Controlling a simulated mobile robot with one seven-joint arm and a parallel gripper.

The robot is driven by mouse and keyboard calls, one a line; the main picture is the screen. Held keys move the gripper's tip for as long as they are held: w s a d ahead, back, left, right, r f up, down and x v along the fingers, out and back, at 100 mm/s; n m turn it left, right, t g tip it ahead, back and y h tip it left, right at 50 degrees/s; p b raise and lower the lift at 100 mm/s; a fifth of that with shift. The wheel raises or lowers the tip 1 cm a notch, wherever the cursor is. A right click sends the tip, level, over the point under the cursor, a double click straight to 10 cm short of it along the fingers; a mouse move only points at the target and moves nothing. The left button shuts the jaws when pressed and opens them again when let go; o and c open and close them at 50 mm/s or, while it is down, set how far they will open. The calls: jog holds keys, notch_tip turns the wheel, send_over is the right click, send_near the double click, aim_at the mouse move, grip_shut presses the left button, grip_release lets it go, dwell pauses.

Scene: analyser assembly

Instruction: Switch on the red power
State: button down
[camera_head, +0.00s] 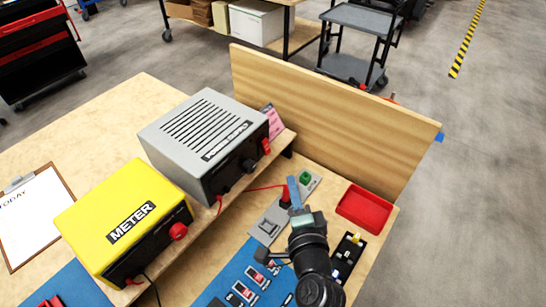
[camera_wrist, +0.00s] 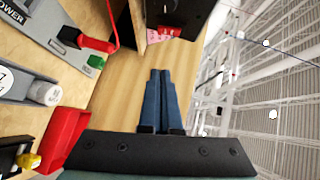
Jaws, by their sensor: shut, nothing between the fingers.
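A grey power-supply box (camera_head: 205,135) with a black front stands on a raised wooden shelf, with a red switch (camera_head: 266,146) at the right end of its front. Whether the switch is on or off is too small to tell. My gripper (camera_head: 291,181) has blue fingers and is in front of and below this switch, apart from it. In the wrist view the fingers (camera_wrist: 160,75) are pressed together, empty, and point toward the shelf. The box's dark front (camera_wrist: 172,18) shows at the top there. A grey strip marked POWER (camera_wrist: 28,32) carries a red plug (camera_wrist: 92,43) and a green block (camera_wrist: 96,61).
A yellow meter (camera_head: 120,215) stands left of the grey box. A red tray (camera_head: 365,207) lies right of my gripper. A wooden back panel (camera_head: 330,115) closes the far side. A red cable (camera_head: 245,190) runs along the shelf front. A pink tag (camera_head: 272,120) is beside the box.

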send_near(266, 147)
jog(key=w+d+f, duration=0.2)
jog(key=w+d, duration=0.1)
jog(key=w, duration=0.1)
jog(key=shift+w+a+f, duration=0.2)
jog(key=shift+w+a, duration=1.1)
jog(key=shift+w, duration=0.05)
jog(key=shift+f, duration=0.2)
